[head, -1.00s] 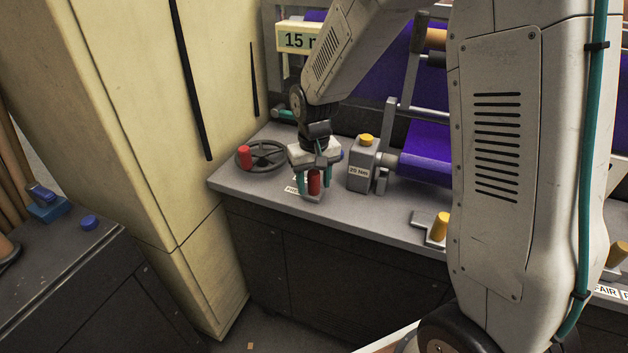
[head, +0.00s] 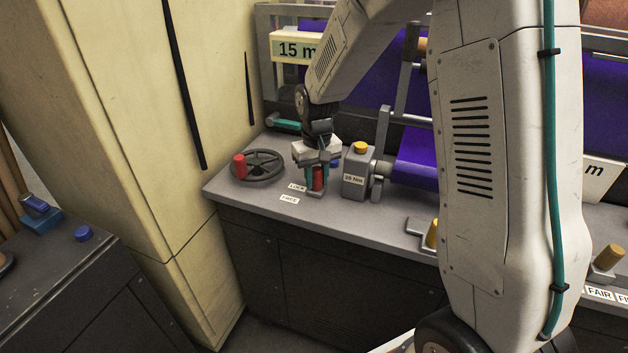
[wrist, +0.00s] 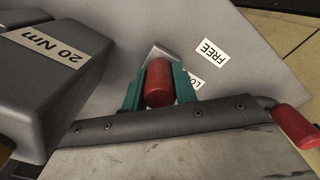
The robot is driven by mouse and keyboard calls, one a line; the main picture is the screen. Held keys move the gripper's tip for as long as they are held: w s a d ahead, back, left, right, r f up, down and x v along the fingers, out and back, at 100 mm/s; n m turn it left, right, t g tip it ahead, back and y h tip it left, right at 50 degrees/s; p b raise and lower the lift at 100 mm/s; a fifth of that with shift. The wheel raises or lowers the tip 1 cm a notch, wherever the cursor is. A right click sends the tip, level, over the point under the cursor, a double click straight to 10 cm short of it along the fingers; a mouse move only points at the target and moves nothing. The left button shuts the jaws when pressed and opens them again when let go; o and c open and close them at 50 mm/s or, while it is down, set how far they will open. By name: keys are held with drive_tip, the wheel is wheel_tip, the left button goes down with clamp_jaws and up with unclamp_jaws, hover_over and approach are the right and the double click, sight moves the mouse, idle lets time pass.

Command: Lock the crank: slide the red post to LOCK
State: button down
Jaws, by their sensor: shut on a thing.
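My gripper (head: 318,180) is shut on the red post (head: 318,177), which stands upright on the grey counter. In the wrist view the red post (wrist: 160,84) sits between the two green fingers. The LOCK label (head: 297,187) lies on the counter just left of the post in the head view; the wrist view shows it partly covered by a finger. The FREE label (head: 289,200) lies nearer the counter's front edge, farther from the post. The crank wheel (head: 262,166) with its red knob (head: 239,166) is to the left.
A grey block marked 20 Nm (head: 356,175) with a yellow knob stands close to the right of my gripper. A purple felt roll (head: 417,165) is farther right. A cream cabinet (head: 120,120) stands at the left of the counter.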

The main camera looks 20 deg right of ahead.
sight(318, 167)
drive_tip(key=shift+w+d, duration=0.15)
drive_tip(key=c, duration=1.1)
unclamp_jaws()
drive_tip(key=shift+d, duration=0.1)
drive_tip(key=shift+r, duration=0.15)
wheel_tip(318, 167, up, 8)
drive_tip(key=shift+f, duration=0.2)
